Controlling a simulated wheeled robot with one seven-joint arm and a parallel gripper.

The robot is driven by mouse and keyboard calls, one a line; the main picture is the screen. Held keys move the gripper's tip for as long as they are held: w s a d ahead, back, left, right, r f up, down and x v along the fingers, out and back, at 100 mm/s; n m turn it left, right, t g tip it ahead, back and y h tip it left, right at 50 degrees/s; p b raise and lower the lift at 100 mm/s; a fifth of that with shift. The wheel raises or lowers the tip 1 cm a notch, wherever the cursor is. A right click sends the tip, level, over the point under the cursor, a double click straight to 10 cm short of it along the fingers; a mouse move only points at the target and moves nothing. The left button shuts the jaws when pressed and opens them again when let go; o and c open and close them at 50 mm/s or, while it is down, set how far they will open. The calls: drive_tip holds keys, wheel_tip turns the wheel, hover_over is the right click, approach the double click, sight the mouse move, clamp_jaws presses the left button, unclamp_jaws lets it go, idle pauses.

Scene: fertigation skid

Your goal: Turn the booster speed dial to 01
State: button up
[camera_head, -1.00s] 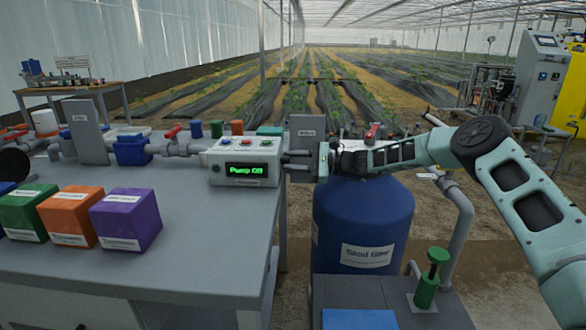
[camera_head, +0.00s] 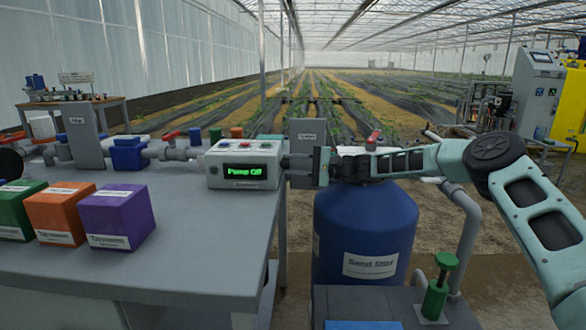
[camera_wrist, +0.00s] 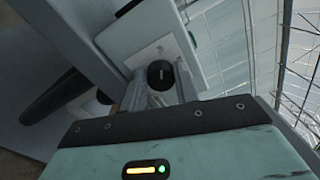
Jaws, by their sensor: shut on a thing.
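The control box (camera_head: 243,176) is pale grey, stands at the right end of the grey bench, and its green display reads "Pump Off". My gripper (camera_head: 287,162) reaches it from the right, with its fingertips at the box's right side. That side is hidden in the head view. In the wrist view the black round dial (camera_wrist: 160,74) with a white pointer line sits in front of a white label with small marks on the box's pale side (camera_wrist: 150,36). My gripper (camera_wrist: 159,88) is shut on the dial. The label's markings are too small to read.
Green, orange and purple blocks (camera_head: 116,217) stand on the bench (camera_head: 190,245). Pipes with red-handled valves run behind them. A blue sand filter tank (camera_head: 364,230) stands below my arm, with a green plunger (camera_head: 440,285) in front and a grey pipe at its right.

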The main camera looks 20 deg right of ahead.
idle(0.3)
drive_tip(key=o, duration=1)
drive_tip(key=p+v, duration=0.1)
drive_tip(key=v, duration=1.6)
drive_tip(key=shift+s+d+f+p, duration=0.1)
drive_tip(key=shift+d+p, duration=0.15)
drive_tip(key=shift+p, duration=0.15)
